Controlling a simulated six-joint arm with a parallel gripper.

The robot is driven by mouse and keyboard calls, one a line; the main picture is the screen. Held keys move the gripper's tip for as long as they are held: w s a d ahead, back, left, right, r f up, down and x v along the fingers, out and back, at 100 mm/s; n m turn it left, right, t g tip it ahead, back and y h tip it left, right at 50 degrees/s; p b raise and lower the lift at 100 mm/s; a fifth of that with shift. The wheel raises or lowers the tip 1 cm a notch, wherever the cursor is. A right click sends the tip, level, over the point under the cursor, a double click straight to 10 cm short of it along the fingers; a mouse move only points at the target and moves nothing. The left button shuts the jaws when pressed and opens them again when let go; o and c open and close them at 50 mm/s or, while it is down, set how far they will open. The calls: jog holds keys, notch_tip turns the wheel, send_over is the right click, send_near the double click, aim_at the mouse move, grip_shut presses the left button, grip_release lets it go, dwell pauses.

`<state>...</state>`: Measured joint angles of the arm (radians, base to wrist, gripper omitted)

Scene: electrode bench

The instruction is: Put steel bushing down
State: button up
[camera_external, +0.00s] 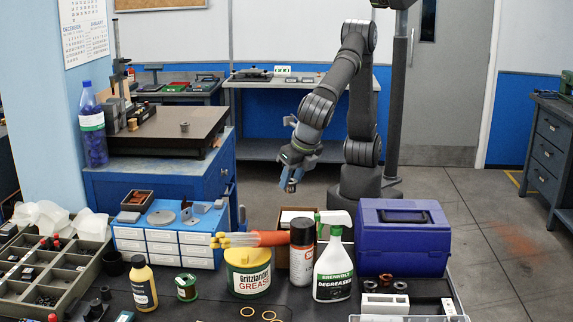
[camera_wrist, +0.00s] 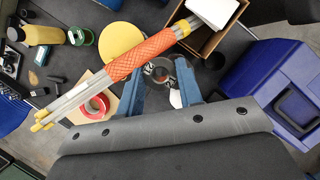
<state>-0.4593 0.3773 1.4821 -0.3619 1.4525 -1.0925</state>
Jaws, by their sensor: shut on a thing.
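The steel bushing (camera_wrist: 160,71) shows in the wrist view as a grey ring between the two blue fingers of my gripper (camera_wrist: 160,80). My gripper is shut on it. In the outside view my gripper (camera_external: 290,182) hangs pointing down in the air behind the bench, above the level of its tools. The bushing is small and partly hidden by the fingers there. A similar small metal cylinder (camera_external: 184,127) stands on the dark plate (camera_external: 150,140) of the blue cabinet at the left.
A bundle of rods with an orange sleeve (camera_external: 260,239) lies across the front bench. A spray bottle (camera_external: 333,268), an aerosol can (camera_external: 302,250), a grease tub (camera_external: 248,280) and a blue toolbox (camera_external: 402,235) stand close together. The dark plate has bare room.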

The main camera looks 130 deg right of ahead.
jog(key=w+d+r, duration=0.2)
jog(key=w+d, duration=0.1)
jog(key=d, duration=0.7)
jog(key=w+d+r, duration=0.1)
jog(key=w+d, duration=0.1)
jog(key=d, duration=0.8)
jog(key=s+d+r, duration=0.2)
jog(key=d, duration=0.8)
jog(key=s+d+r, duration=0.1)
jog(key=d, duration=0.9)
jog(key=s+d+r, duration=0.3)
jog(key=s+d, duration=1)
jog(key=d, duration=0.2)
jog(key=s+d+r, duration=0.4)
jog(key=s+d, duration=1)
send_near(201, 118)
jog(key=shift+w+d+f+m, duration=0.1)
jog(key=shift+d+f+m, duration=0.05)
jog(key=shift+d, duration=0.3)
jog(key=shift+w+d+f+m, duration=0.15)
jog(key=shift+d+f, duration=0.05)
jog(key=shift+d, duration=0.2)
jog(key=shift+f, duration=2)
jog(key=shift+f, duration=0.1)
